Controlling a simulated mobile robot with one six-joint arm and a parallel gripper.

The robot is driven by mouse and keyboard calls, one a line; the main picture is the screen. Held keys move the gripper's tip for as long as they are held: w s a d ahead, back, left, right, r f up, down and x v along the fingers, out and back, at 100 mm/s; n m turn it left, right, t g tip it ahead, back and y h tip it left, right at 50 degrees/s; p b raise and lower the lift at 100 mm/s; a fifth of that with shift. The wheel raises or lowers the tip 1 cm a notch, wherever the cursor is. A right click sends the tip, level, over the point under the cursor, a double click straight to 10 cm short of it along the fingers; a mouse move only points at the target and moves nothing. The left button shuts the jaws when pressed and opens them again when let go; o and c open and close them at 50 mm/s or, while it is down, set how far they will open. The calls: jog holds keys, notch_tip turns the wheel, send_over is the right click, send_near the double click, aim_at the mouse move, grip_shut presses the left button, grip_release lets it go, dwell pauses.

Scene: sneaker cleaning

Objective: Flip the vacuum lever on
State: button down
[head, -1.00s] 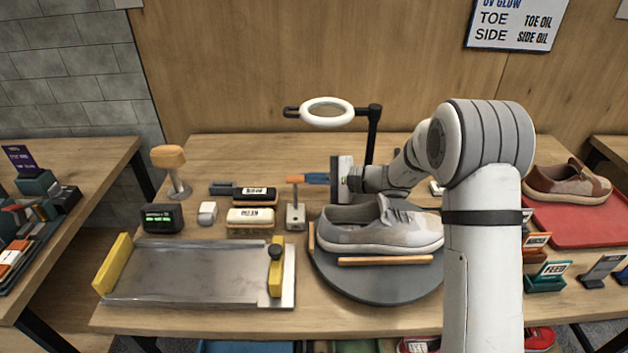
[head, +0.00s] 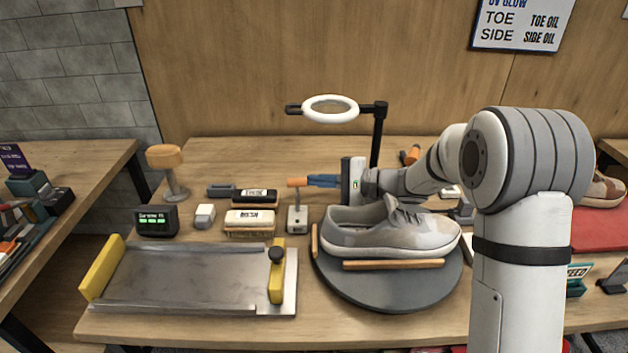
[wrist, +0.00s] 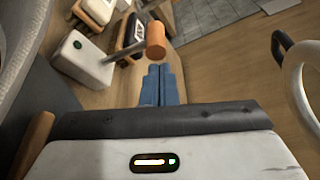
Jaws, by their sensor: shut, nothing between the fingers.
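The vacuum lever is a small white box (head: 297,219) with a thin metal post and an orange cross handle (head: 296,182) on top. It stands on the table left of the sneaker. My gripper (head: 309,181) has blue fingers, shut and empty, pointing left at the handle's right end. In the wrist view my fingertips (wrist: 160,68) are right by the orange handle (wrist: 155,41); whether they touch it I cannot tell. The lever's white box (wrist: 82,60) with a dark green dot also shows there.
A grey sneaker (head: 385,238) sits on a round dark turntable (head: 390,292) under my wrist. A ring lamp (head: 330,109) hangs above. Brushes (head: 250,222), a small display (head: 156,221) and a metal tray (head: 185,280) lie to the left.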

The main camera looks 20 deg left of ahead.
jog(key=d, duration=0.4)
jog(key=d+r, duration=0.1)
jog(key=d, duration=0.2)
jog(key=shift+w+b, duration=0.1)
jog(key=shift+b, duration=0.25)
